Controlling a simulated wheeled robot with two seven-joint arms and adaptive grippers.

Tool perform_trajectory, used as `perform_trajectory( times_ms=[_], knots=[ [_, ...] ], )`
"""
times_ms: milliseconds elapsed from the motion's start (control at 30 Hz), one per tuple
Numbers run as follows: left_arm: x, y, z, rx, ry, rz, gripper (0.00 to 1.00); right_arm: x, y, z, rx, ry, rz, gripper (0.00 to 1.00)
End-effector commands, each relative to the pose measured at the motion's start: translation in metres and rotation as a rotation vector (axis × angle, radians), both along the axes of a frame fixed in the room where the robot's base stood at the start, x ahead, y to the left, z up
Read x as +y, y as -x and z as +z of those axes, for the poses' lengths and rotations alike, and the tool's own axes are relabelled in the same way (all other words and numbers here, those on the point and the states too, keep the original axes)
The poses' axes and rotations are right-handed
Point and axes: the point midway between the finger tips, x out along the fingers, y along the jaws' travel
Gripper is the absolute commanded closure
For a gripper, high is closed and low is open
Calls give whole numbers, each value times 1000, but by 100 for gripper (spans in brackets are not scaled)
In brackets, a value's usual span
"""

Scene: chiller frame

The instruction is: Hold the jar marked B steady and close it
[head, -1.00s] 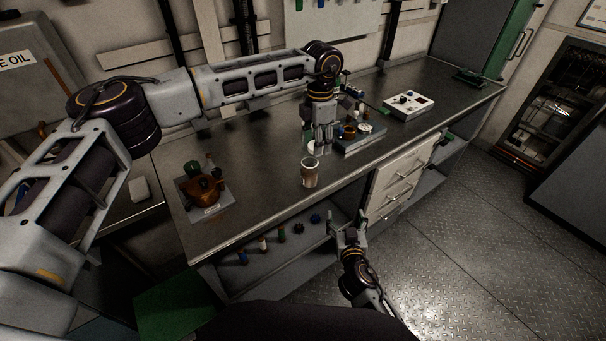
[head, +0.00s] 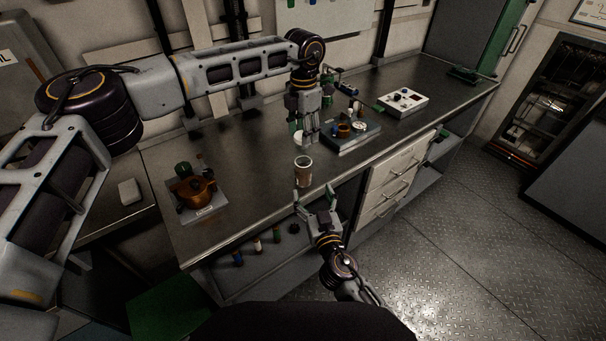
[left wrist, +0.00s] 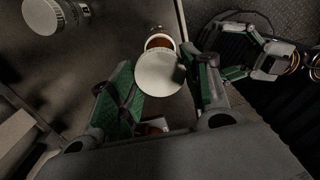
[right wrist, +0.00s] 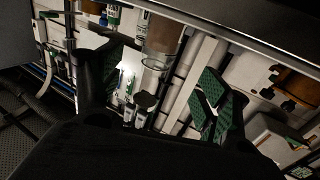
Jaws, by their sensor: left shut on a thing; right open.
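An open jar (head: 303,173) with brown contents stands upright near the bench's front edge. It also shows in the left wrist view (left wrist: 160,42) and the right wrist view (right wrist: 164,38). I cannot read a B on it. My left gripper (head: 310,138) is shut on a round white lid (left wrist: 160,73), which is above the bench and apart from the jar in the head view. My right gripper (head: 316,200) is open and empty, just in front of the jar at the bench edge. Its fingers point towards the jar and do not visibly touch it.
Another jar with a white lid (left wrist: 52,14) stands behind my left gripper. A grey tray (head: 352,142) with small parts lies to the right, and a brown device (head: 196,188) sits on a plate to the left. The bench between that device and the open jar is clear.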

Motion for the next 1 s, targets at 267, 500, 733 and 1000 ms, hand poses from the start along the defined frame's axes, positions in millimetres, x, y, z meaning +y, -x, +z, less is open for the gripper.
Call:
perform_trajectory(
  times_ms=[267,500,733,1000],
  knots=[
    [0,0,0,0,0,0,61,2,-8,0,0,0,-1,24],
    [0,0,0,0,0,0,61,5,-23,0,-1,0,0,24],
    [0,0,0,0,0,0,61,10,-39,0,-1,0,0,24],
    [0,0,0,0,0,0,61,14,-58,0,0,0,-1,24]
  ],
)
